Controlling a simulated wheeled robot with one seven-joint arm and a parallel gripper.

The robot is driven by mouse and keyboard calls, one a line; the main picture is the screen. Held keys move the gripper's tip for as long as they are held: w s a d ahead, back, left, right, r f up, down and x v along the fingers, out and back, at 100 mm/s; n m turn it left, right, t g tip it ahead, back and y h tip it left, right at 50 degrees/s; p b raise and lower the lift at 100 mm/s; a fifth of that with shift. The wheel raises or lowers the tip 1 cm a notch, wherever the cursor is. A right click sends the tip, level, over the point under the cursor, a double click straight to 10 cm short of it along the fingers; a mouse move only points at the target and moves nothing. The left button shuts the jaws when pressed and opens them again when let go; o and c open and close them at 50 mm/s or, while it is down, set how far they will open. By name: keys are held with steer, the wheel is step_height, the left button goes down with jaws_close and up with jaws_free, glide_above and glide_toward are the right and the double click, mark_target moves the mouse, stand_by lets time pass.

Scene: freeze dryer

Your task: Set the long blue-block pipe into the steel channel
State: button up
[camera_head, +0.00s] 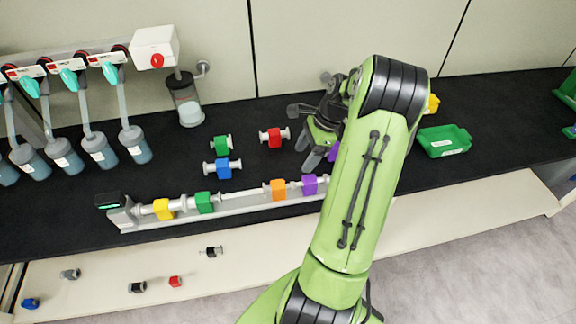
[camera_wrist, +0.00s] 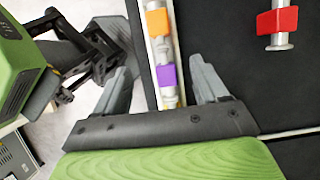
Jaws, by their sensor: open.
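The long blue-block pipe (camera_head: 223,168) lies on the black bench behind the steel channel (camera_head: 238,205), apart from it. It does not show in the wrist view. The channel holds pipes with yellow (camera_head: 163,209), green (camera_head: 204,202), orange (camera_head: 278,190) and purple (camera_head: 310,184) blocks, with a gap between green and orange. My gripper (camera_head: 317,160) is open and empty near the channel's right end. In the wrist view its fingers (camera_wrist: 162,68) are spread either side of the channel's end in the picture, with the purple block (camera_wrist: 167,76) between them; their height is unclear.
A red-block pipe (camera_head: 275,137) and a second green-block pipe (camera_head: 221,145) lie behind the channel. A green tray (camera_head: 444,142) stands right of my arm. Several small pieces, including a black one (camera_head: 211,251), lie on the pale surface in front. Flasks hang at left.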

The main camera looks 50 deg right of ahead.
mark_target(288, 185)
steer(key=b+x, duration=0.2)
steer(key=x, duration=1.3)
steer(key=shift+d+f, duration=0.1)
steer(key=c, duration=1.2)
steer(key=shift+s+d, duration=0.1)
steer(key=shift+d, duration=0.05)
steer(key=o, duration=1.3)
steer(key=shift+c, duration=0.2)
